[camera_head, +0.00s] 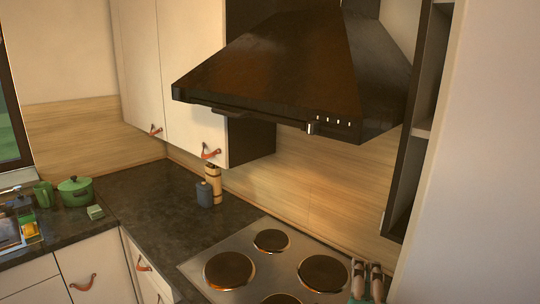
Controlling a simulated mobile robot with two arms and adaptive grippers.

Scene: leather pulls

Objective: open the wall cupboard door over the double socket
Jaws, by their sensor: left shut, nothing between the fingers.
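Two cream wall cupboard doors hang left of the hood, the left door (141,70) and the right door (193,75). Both look closed. Each has a leather pull low down: the left pull (156,130) and the right pull (210,152). I cannot make out a double socket, so I cannot tell which door is over it.
The dark hood (290,70) juts out right of the doors. Below are the hob (235,242) and dark worktop (150,205). Mills (213,185) stand below the right pull. A green pot (75,191) is at left. A tall pale panel (475,180) closes off the right.

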